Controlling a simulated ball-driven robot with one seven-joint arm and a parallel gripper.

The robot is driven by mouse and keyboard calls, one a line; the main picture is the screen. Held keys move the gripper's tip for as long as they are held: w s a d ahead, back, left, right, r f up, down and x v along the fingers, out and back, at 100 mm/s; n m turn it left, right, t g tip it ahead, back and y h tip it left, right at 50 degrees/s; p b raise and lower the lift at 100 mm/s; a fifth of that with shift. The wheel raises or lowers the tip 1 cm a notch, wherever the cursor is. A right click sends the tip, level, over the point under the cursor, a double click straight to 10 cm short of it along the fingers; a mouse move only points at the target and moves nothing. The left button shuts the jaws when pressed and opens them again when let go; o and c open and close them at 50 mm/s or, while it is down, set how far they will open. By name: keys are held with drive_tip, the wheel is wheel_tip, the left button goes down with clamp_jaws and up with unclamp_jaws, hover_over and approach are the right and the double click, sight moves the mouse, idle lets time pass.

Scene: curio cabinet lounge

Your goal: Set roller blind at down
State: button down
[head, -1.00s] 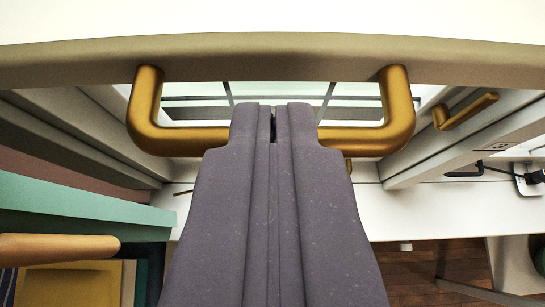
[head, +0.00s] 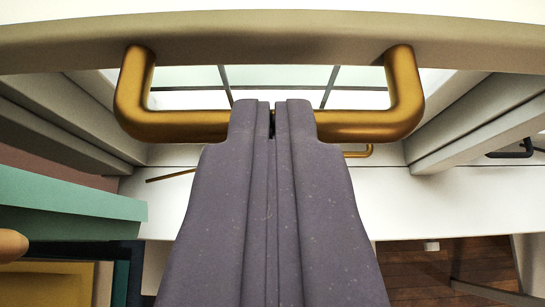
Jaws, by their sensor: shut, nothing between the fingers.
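The roller blind shows at the top of the view as a pale sheet with a thick cream bottom rail (head: 270,56). A brass U-shaped handle (head: 368,124) hangs from that rail. My gripper (head: 272,106) is shut, with its fingers pressed together and nothing between them. Its fingertips overlap the middle of the handle's bar in the picture and hide that part. I cannot tell whether they touch the bar. The window panes (head: 280,80) show beyond, under the rail.
A white sill (head: 410,210) runs below the window between stepped frame sides. A small brass handle (head: 358,152) lies beyond my gripper. A green surface (head: 70,205) and a dark-framed yellow panel (head: 50,285) are at lower left. Wooden floor (head: 430,270) shows at lower right.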

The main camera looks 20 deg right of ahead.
wheel_tip(320, 180, down, 26)
drive_tip(key=b, duration=2)
drive_tip(key=shift+f, duration=0.2)
